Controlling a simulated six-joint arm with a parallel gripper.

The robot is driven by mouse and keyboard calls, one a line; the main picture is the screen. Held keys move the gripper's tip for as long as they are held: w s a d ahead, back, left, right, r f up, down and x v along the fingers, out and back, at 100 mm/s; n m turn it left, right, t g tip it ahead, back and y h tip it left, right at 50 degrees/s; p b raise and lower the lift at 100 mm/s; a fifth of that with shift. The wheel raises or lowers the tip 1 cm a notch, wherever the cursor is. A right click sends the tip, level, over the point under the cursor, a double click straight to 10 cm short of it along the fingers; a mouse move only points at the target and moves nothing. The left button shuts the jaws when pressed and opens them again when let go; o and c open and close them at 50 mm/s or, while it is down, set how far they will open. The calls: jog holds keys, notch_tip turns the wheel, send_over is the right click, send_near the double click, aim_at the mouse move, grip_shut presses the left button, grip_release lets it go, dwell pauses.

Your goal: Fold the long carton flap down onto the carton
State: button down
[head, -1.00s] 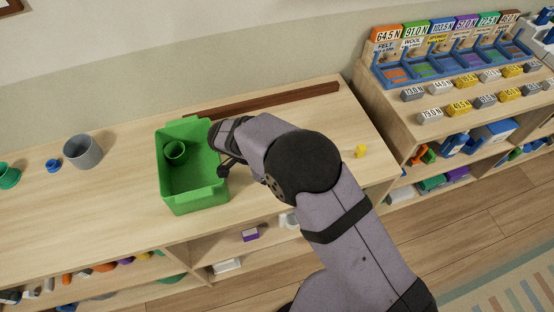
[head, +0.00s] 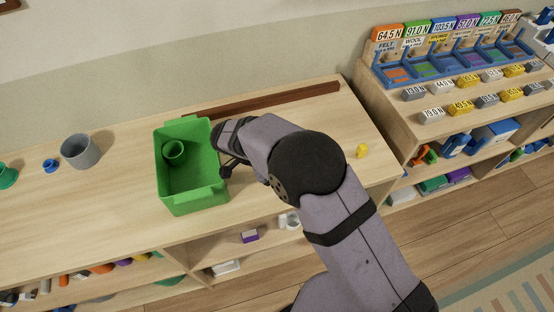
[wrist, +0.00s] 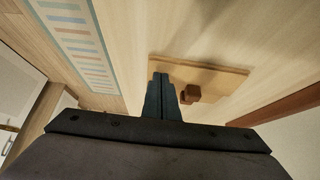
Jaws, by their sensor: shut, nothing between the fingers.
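No carton or long flap can be made out for certain. In the wrist view my gripper (wrist: 162,78) is shut and empty, its fingers together in the middle. Just beyond the fingertips is a flat tan wooden panel (wrist: 218,76) with a small dark brown block (wrist: 191,94) to the right of the fingers. I cannot tell whether the fingers touch the panel, or whether it is part of a carton. In the head view my gripper (head: 226,171) is at the right side of a green bin (head: 193,201), and my arm hides the surface behind it.
A green cup (head: 174,152) is inside the bin. A grey cup (head: 80,151) and a blue piece (head: 50,166) stand to the left. A brown strip (head: 280,98) lies along the back. A yellow object (head: 362,151) is at right, before a shelf unit of labelled blocks.

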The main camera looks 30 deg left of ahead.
jog(key=shift+d+f, duration=0.1)
jog(key=shift+f, duration=0.2)
notch_tip(320, 180, up, 7)
jog(key=p, duration=0.2)
jog(key=shift+r+p, duration=0.15)
jog(key=shift+p, duration=0.2)
jog(key=d+r+n+g+y+p, duration=0.1)
jog(key=d+r+n+g, duration=0.15)
jog(key=d, duration=0.75)
jog(key=d+r+n+g+p, duration=0.1)
jog(key=d+r+n+g, duration=0.15)
jog(key=d, duration=0.85)
jog(key=s+d+r+n+y+p, duration=0.2)
jog(key=s+d+r+n+y, duration=0.1)
jog(key=s+d, duration=0.6)
jog(key=d+n, duration=0.1)
jog(key=d, duration=0.3)
jog(key=shift+s+y, duration=0.35)
jog(key=shift+y, duration=0.05)
